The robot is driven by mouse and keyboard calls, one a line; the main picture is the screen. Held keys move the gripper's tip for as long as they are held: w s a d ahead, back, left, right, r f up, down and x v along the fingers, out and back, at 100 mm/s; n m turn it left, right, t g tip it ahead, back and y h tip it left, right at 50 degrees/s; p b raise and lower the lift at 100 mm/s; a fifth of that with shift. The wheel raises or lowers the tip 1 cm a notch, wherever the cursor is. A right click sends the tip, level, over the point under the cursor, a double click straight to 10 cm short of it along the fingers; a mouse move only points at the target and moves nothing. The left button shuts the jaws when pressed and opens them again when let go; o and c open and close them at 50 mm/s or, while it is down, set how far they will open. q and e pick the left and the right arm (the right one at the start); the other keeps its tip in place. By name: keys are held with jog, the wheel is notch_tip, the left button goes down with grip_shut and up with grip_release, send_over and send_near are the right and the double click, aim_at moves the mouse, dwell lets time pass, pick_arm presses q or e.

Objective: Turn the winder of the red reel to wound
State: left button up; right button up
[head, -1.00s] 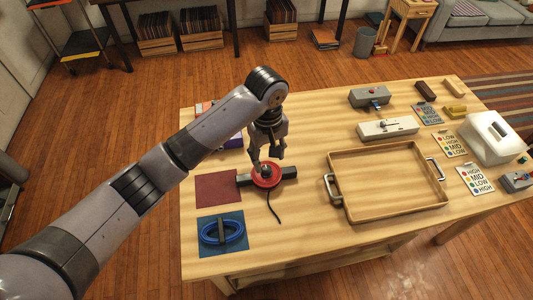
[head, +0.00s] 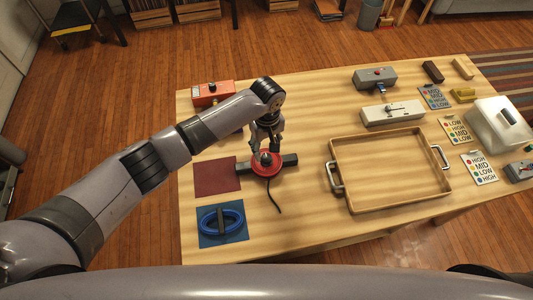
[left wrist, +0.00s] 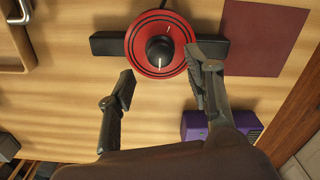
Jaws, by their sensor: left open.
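The red reel (head: 259,171) lies on the table, with a dark bar running out to both sides and a dark cord trailing towards the front. In the left wrist view the red reel (left wrist: 139,51) has dark rings and a white mark on its disc. My left gripper (head: 267,148) is just behind the winder in the head view. In the left wrist view its fingers (left wrist: 160,84) are spread, empty and apart from the winder. My right gripper is not in view.
A maroon mat (head: 215,178) and a blue mat with a blue coil (head: 220,220) lie left of the reel. A wooden tray (head: 341,200) stands right. An orange box (head: 212,92) and a purple box (left wrist: 210,124) are behind. Bare table lies in front of the reel.

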aim_at(267, 157)
pick_arm(q)
notch_tip(267, 157, down, 4)
jog(key=shift+s+f, duration=0.1)
jog(key=shift+f, duration=0.75)
jog(key=shift+c, duration=0.2)
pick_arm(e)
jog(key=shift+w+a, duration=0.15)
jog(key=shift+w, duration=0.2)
pick_arm(q)
grip_shut()
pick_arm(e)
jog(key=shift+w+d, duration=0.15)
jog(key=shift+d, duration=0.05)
